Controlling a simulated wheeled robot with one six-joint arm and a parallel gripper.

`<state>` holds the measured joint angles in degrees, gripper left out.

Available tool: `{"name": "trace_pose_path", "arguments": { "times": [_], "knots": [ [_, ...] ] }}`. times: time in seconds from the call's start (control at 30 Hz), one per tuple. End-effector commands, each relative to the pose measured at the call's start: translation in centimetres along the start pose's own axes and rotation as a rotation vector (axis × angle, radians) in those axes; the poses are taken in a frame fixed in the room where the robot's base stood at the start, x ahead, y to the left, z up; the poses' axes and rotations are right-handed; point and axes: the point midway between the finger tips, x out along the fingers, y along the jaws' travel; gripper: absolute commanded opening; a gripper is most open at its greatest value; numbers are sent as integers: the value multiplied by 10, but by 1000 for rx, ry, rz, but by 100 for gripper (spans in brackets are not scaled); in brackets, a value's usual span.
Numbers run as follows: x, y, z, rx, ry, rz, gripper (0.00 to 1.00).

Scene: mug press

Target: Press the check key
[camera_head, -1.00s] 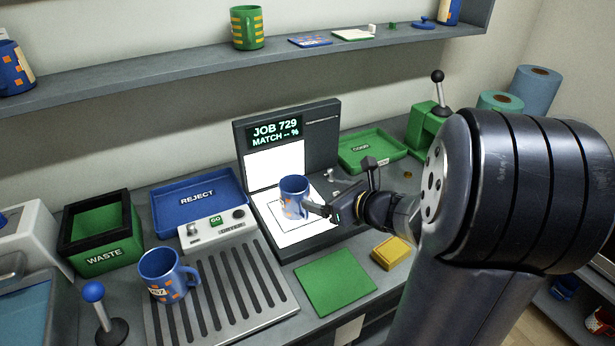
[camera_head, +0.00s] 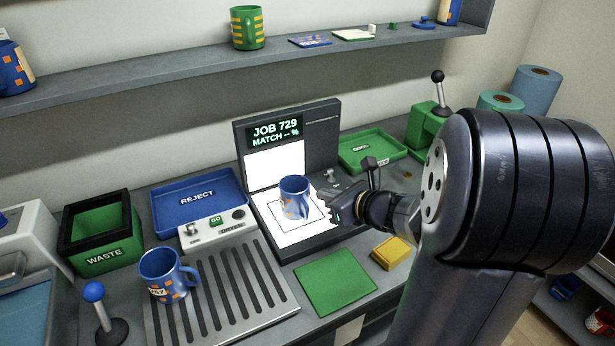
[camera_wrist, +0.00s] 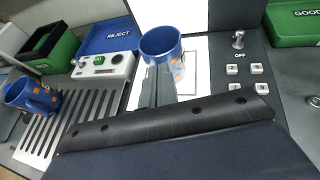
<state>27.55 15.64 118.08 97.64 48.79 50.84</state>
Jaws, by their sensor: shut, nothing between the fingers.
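The checking station (camera_head: 322,150) has a dark upright screen (camera_head: 274,132) reading "JOB 729 MATCH -- %". A blue mug with orange squares (camera_head: 293,194) stands upright on its lit white plate (camera_head: 283,238); the mug also shows in the wrist view (camera_wrist: 161,45). Several small pale keys (camera_wrist: 245,78) sit right of the plate in the wrist view, below a metal toggle marked OFF (camera_wrist: 238,40).
A second blue mug (camera_head: 163,275) stands on the slatted grate (camera_head: 235,285). The blue REJECT tray (camera_head: 197,195), green WASTE bin (camera_head: 97,255) and green tray (camera_head: 372,150) surround the station. A green mat (camera_head: 335,279) and yellow block (camera_head: 391,252) lie in front.

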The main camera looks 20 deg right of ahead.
Motion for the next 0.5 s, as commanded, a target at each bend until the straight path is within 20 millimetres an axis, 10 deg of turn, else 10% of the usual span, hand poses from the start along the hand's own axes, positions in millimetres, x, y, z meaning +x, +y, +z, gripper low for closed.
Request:
{"name": "trace_pose_path", "arguments": {
  "times": [0.5],
  "knots": [
    [0,0,0,0,0,0,0]
  ]
}}
